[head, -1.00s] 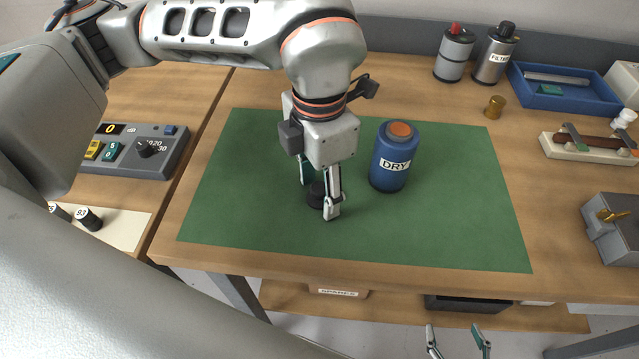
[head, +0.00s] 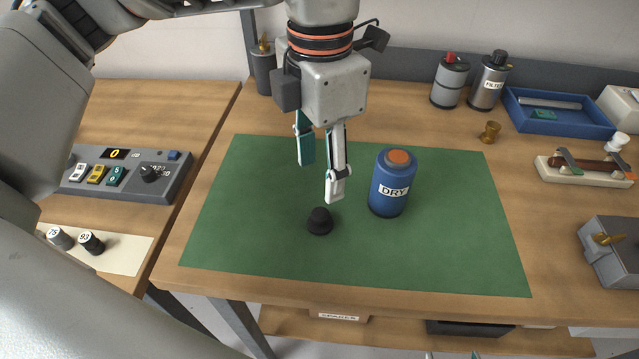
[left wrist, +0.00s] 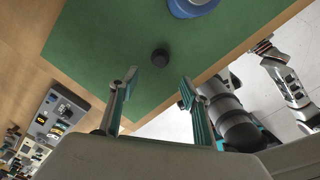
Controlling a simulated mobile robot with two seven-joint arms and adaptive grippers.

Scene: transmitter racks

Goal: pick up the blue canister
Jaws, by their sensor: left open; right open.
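A small black knob-like cap (head: 320,222) sits on the mat below the left gripper. In the left wrist view the cap (left wrist: 160,58) shows beyond the open fingers. Only the tips of my right gripper (head: 474,355) show at the bottom edge.
Two grey canisters (head: 451,82), a blue tray (head: 560,115) and a small brass piece (head: 489,132) stand at the back right. A switch (head: 585,172) and a grey metal box (head: 612,255) are at the right. A control panel (head: 130,172) is on the left table. The mat right of the canister is clear.

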